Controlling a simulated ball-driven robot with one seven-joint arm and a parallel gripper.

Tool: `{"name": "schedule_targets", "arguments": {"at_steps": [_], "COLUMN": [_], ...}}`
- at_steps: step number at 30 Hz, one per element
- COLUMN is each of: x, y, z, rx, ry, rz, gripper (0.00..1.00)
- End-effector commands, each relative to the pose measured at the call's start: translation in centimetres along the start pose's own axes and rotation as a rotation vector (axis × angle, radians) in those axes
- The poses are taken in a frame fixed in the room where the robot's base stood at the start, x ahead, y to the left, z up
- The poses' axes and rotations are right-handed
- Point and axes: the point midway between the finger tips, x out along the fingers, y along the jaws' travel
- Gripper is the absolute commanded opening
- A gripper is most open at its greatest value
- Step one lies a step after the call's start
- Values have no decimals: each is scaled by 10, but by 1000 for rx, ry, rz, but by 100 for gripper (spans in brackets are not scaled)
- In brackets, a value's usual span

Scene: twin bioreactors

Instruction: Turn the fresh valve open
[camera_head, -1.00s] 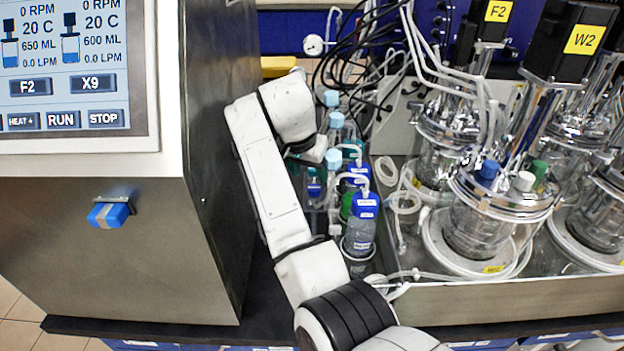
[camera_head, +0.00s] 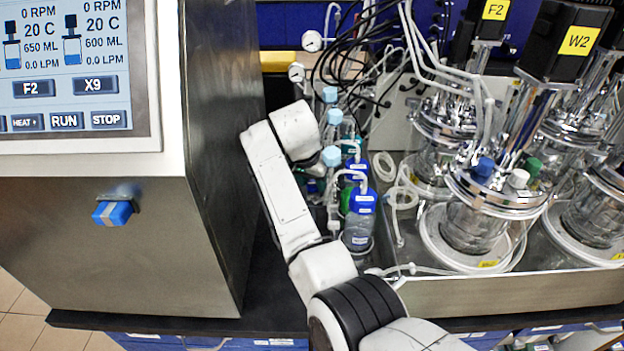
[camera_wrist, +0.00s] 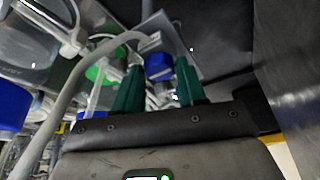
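No part is clearly marked as the fresh valve, and I cannot tell which one it is. A pale tube (camera_wrist: 85,70) curves past the left finger.
Blue-capped bottles (camera_head: 360,222) with tubing stand close to the right of my arm. Glass reactor vessels (camera_head: 470,225) stand in a metal tray (camera_head: 500,297) farther right. The console's metal side wall (camera_head: 222,150) is close on the left. Round gauges (camera_head: 312,41) and black cables are behind.

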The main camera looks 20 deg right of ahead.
Motion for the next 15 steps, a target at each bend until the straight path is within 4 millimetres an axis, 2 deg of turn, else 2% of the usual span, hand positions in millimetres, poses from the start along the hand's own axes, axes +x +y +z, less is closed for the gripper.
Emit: {"name": "schedule_targets", "arguments": {"at_steps": [2,11,15], "x": [0,0,-1], "y": [0,0,0], "z": [0,0,0], "rx": [0,0,-4], "ry": [0,0,0], "rz": [0,0,-2], "gripper": [32,3,3]}}
